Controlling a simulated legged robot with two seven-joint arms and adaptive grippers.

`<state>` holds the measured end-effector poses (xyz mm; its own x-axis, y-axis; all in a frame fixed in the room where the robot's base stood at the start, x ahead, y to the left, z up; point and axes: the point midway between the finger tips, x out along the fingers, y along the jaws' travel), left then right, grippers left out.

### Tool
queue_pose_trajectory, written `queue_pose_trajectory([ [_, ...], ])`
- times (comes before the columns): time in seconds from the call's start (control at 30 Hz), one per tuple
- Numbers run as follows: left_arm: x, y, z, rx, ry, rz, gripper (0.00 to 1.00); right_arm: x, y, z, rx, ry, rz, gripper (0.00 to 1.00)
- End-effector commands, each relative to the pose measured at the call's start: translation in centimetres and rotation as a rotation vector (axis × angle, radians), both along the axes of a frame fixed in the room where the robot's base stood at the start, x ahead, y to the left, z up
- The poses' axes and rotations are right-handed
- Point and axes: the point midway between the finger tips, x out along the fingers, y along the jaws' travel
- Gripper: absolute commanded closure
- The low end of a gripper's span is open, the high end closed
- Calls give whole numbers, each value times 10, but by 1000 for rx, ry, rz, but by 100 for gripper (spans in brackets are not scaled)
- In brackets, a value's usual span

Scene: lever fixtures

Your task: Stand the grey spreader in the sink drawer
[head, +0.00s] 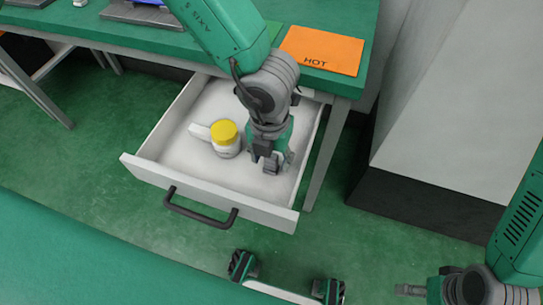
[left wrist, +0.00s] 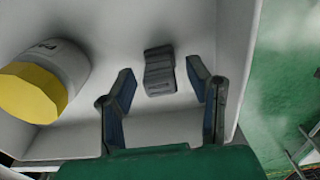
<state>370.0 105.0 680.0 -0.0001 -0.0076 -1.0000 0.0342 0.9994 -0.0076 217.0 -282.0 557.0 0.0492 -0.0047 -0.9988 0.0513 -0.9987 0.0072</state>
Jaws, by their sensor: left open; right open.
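The white sink drawer (head: 262,209) is pulled open below the green table. My left gripper (head: 270,160) reaches down into its right part. In the left wrist view the two fingers (left wrist: 165,95) are apart, with a dark grey ridged block (left wrist: 159,72), apparently the grey spreader, seen between and beyond them. The fingers do not visibly touch it. Whether it stands or lies is hard to tell; in the head view my gripper largely hides it. My right gripper (head: 410,290) is at the lower right, away from the drawer, and looks empty.
A white jar with a yellow lid (head: 225,137) is in the drawer, left of my left gripper; it also shows in the left wrist view (left wrist: 45,80). The drawer's dark handle (head: 200,213) faces front. An orange HOT mat (head: 322,50) lies on the table (head: 170,38) above.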

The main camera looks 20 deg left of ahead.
Motion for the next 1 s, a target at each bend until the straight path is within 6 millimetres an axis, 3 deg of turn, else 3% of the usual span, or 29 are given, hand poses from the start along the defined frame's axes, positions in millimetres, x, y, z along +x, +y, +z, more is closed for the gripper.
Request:
queue_pose_trajectory([
  [0.3, 1, 0, 68, -3, -4, 1, 55, 0, 0, 28, 0, 0, 0, 22],
  [0.5, 1, 1, 102, -1, -2, 0, 55, 0, 0, 39, 0, 0, 0, 22],
  [0.7, 0, 1, 116, -1, -1, 0, 55, 0, 0, 43, 0, 0, 0, 22],
  [1.0, 0, 1, 117, 0, 0, -1, 55, 0, 0, 43, 0, 0, 0, 22],
])
